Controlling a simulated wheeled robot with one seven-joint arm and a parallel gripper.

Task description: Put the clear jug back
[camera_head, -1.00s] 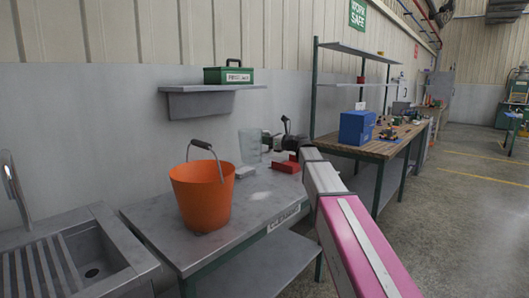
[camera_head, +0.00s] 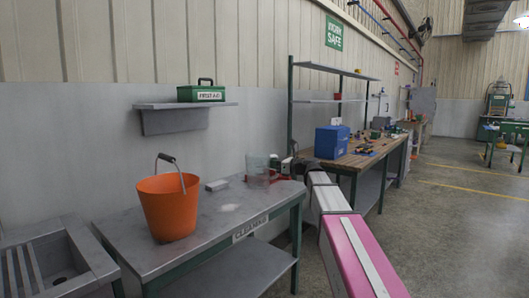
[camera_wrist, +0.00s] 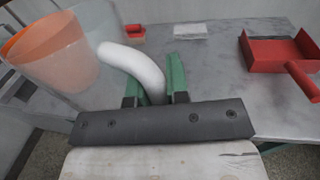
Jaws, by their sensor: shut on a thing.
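The clear jug (camera_head: 257,172) is at the right part of the cleaning table in the head view. In the wrist view the jug (camera_wrist: 62,62) is at the left, its mouth edge and wall see-through, with a thick white handle (camera_wrist: 128,62). My gripper (camera_wrist: 158,82) has its green fingers closed on either side of this handle. In the head view my gripper (camera_head: 290,160) is beside the jug's right side, partly hidden by my arm. I cannot tell whether the jug's base touches the tabletop.
An orange bucket (camera_head: 168,210) stands on the table (camera_head: 135,240) left of the jug. A pale block (camera_head: 216,185) lies between them. A red dustpan (camera_wrist: 280,52) lies near my gripper. A wooden workbench (camera_head: 345,160) is beyond.

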